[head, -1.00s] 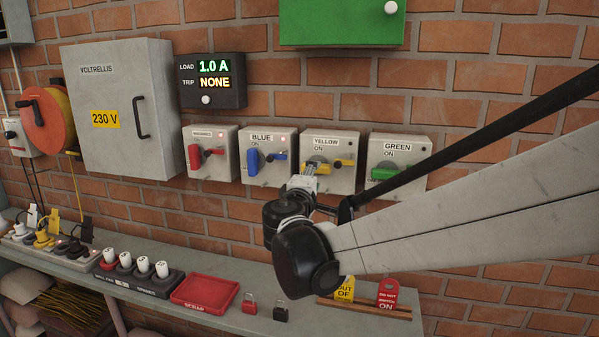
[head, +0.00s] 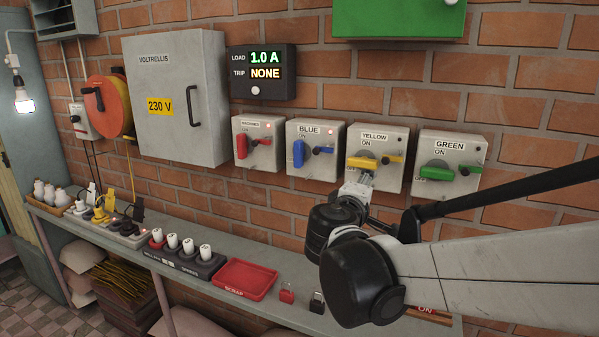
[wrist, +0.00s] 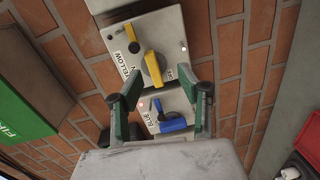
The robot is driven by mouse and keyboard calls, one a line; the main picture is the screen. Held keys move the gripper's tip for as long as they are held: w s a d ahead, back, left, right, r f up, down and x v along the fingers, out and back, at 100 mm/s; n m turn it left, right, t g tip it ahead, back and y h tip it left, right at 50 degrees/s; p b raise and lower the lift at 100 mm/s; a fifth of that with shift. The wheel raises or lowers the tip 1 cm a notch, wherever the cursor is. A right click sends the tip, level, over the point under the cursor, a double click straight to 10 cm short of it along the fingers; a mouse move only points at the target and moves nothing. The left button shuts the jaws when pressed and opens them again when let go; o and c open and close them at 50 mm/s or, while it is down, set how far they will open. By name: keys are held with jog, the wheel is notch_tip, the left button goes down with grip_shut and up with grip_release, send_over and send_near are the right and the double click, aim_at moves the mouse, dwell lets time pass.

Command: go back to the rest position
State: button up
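My gripper (head: 362,183) is in front of the yellow switch box (head: 394,178), at the end of my raised arm. In the wrist view its two fingers (wrist: 160,102) are spread apart with nothing between them. The yellow handle (wrist: 153,66) is beyond the fingertips, apart from them as far as I can tell. In the head view the yellow handle (head: 362,162) lies roughly sideways and is partly close behind the gripper. The blue handle (wrist: 173,125) shows between the fingers, farther back.
A red-handled switch box (head: 258,148), blue box (head: 318,168) and green box (head: 462,178) line the brick wall. The load display (head: 263,72) reads 1.0 A, trip NONE. A shelf below carries a red scrap tray (head: 245,279) and two padlocks (head: 287,293).

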jog(key=s+d+f+m+g+y, duration=0.1)
jog(key=s+d+f+m+g, duration=0.25)
jog(key=s, duration=0.25)
jog(key=s+d+f+m+g+y, duration=0.1)
jog(key=s+d+f+m+g, duration=0.2)
jog(key=s, duration=0.4)
jog(key=s+a+f+m+y, duration=0.2)
jog(key=s+f+y, duration=0.1)
jog(key=s, duration=0.4)
jog(key=s+a+f+m+g+y, duration=0.1)
jog(key=s+a+f+m+y, duration=0.1)
jog(key=s, duration=0.4)
notch_tip(320, 180, down, 3)
jog(key=shift+s+a+r+m+y, duration=0.1)
jog(key=shift+s+a+m+y, duration=0.1)
jog(key=shift+s+m+y, duration=0.25)
